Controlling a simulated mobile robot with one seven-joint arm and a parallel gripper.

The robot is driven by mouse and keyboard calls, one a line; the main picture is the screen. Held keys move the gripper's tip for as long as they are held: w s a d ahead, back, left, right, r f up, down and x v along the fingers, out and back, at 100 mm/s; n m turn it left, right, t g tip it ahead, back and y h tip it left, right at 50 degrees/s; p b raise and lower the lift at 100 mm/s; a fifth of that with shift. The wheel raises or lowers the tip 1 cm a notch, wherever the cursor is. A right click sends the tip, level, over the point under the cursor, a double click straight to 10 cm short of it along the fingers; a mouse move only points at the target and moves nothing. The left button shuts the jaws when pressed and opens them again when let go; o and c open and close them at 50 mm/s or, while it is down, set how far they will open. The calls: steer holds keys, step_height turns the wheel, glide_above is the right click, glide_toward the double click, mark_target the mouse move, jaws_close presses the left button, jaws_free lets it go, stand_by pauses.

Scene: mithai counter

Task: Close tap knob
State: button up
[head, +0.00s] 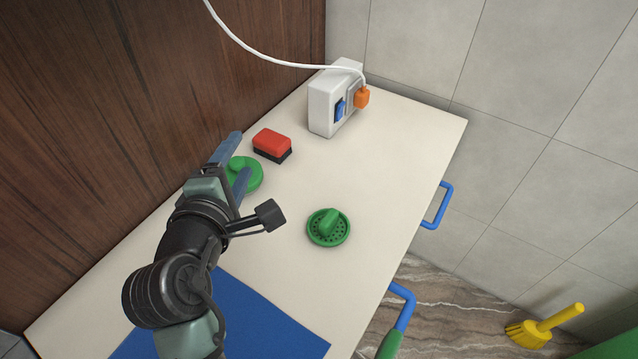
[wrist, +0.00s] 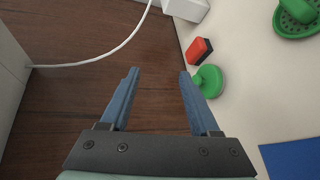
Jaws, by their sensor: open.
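Two round green knob-like pieces are on the cream counter top; I cannot tell which is the tap knob. The left green knob (head: 254,179) is partly hidden behind my gripper (head: 239,154). In the wrist view this knob (wrist: 207,81) is just right of the right finger, not between the fingers. The other green knob (head: 328,227) has a raised grip on a disc with small holes and stands in the open; it also shows at the wrist view's top right (wrist: 295,22). My gripper (wrist: 159,75) is open and empty, with its fingers over the dark wood.
A red and black block (head: 272,145) lies just beyond the left knob. A white socket box (head: 333,100) with a blue switch and an orange plug stands at the back, its white cable (head: 265,56) hanging above. A blue mat (head: 248,318) lies at the front. The counter's right side is mostly clear.

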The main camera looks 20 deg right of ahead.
steer(key=s+d+f+n+g+h, duration=0.2)
steer(key=s+f+n+g, duration=0.3)
steer(key=f, duration=0.5)
steer(key=n+h+p, duration=0.1)
steer(key=n+h, duration=0.1)
steer(key=n, duration=0.3)
glide_toward(325, 222)
steer(key=shift+n+g, duration=0.3)
steer(key=shift+n, duration=0.1)
steer(key=x, duration=0.5)
steer(key=shift+w+d+f, duration=0.1)
steer(key=shift+f, duration=0.1)
steer(key=shift+w+r+x, duration=0.1)
steer(key=shift+r+x, duration=0.05)
steer(key=shift+x, duration=1.4)
steer(key=shift+w+r+x, duration=0.1)
steer(key=shift+x, duration=1.5)
steer(key=shift+h, duration=0.3)
jaws_close()
